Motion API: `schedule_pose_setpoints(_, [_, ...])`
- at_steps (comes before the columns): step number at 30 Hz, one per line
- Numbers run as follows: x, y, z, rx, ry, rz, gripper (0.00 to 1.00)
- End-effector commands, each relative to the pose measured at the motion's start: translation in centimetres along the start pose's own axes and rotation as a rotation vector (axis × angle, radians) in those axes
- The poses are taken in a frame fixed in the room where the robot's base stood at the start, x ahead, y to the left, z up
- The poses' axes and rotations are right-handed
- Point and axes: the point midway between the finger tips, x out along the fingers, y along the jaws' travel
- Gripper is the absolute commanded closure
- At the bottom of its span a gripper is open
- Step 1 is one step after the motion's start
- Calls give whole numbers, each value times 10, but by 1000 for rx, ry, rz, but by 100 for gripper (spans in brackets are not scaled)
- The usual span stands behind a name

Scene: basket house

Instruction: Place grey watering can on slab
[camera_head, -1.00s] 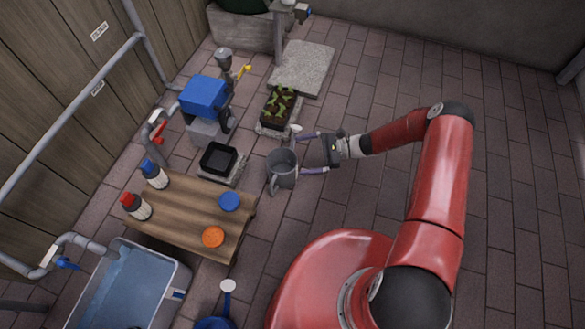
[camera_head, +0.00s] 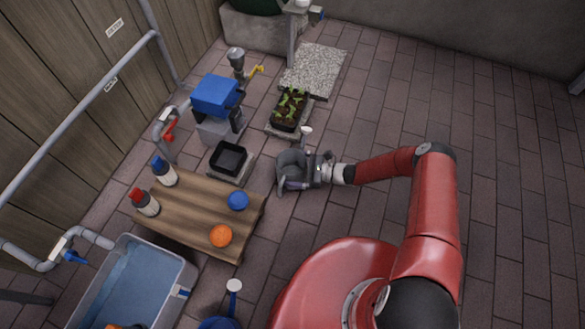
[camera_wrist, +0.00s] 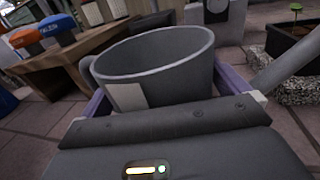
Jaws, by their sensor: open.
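The grey watering can (camera_head: 287,172) stands on the paving in the head view, with its white spout head (camera_head: 306,131) pointing to the back. My gripper (camera_head: 291,170) is open around the can, one finger on each side. In the wrist view the can (camera_wrist: 160,65) fills the space between the purple fingers, its open rim facing up, handle at left and spout (camera_wrist: 285,68) at right. Whether the fingers touch it is unclear. A bare speckled slab (camera_head: 313,70) lies at the back, beyond the planter.
A seedling planter (camera_head: 288,110) lies between the can and the slab. A black tray (camera_head: 228,158) and a wooden table (camera_head: 190,215) with bottles and caps stand at left. A blue pump unit (camera_head: 215,97) is behind the tray. The paving at right is clear.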

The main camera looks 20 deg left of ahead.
Motion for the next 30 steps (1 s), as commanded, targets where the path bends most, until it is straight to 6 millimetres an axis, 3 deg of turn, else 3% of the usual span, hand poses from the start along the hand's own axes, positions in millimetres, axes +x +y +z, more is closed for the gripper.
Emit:
schedule_pose_setpoints(7, [3, 0, 0, 0, 1, -1, 1])
schedule_pose_setpoints(15, [3, 0, 0, 0, 1, 0, 36])
schedule_pose_setpoints(23, [3, 0, 2, 0, 1, 0, 36])
schedule_pose_setpoints(30, [2, -1, 29, -1, 0, 0, 36])
